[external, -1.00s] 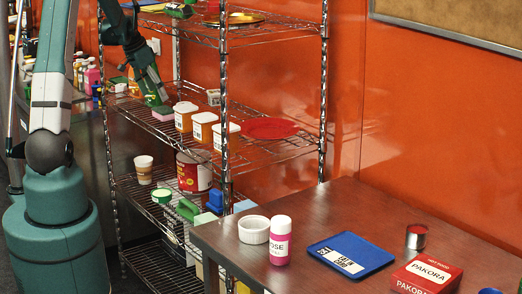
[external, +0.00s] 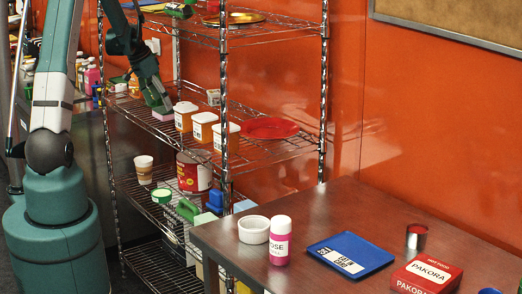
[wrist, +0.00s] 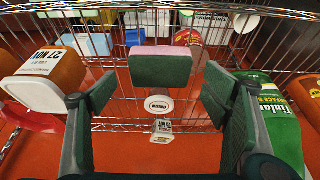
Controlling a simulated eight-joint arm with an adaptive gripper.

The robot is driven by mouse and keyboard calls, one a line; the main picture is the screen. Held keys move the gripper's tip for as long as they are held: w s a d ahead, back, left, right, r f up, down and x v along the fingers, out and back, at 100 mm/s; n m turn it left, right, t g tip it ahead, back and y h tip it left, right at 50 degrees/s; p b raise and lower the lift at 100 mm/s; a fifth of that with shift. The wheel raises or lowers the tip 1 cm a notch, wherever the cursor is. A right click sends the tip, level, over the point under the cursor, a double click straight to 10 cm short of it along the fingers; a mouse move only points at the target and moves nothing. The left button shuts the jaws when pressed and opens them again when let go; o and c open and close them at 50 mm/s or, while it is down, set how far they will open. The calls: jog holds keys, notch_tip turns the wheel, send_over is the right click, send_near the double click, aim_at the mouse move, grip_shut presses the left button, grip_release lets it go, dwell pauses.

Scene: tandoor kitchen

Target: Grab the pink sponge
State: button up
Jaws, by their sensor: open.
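The sponge (wrist: 160,68) has a pink face and a green side. In the wrist view it lies just ahead of my fingertips, centred between them, with a gap on each side. In the external view the sponge (external: 163,114) is on the wire shelf's middle tier, mostly hidden by my gripper. My gripper (external: 158,102) points down close above it. In the wrist view my gripper (wrist: 160,88) has its green-padded fingers spread wide, with nothing held between them.
An orange tub with a white lid (wrist: 45,80) is close beside my left finger in the wrist view, and a green packet (wrist: 270,115) is close to the right one. Several tubs (external: 184,118) and a red plate (external: 270,128) share the tier. A metal post (external: 224,100) stands in front.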

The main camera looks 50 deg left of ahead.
jog(key=shift+x, duration=1.3)
jog(key=shift+c, duration=0.2)
jog(key=c, duration=0.7)
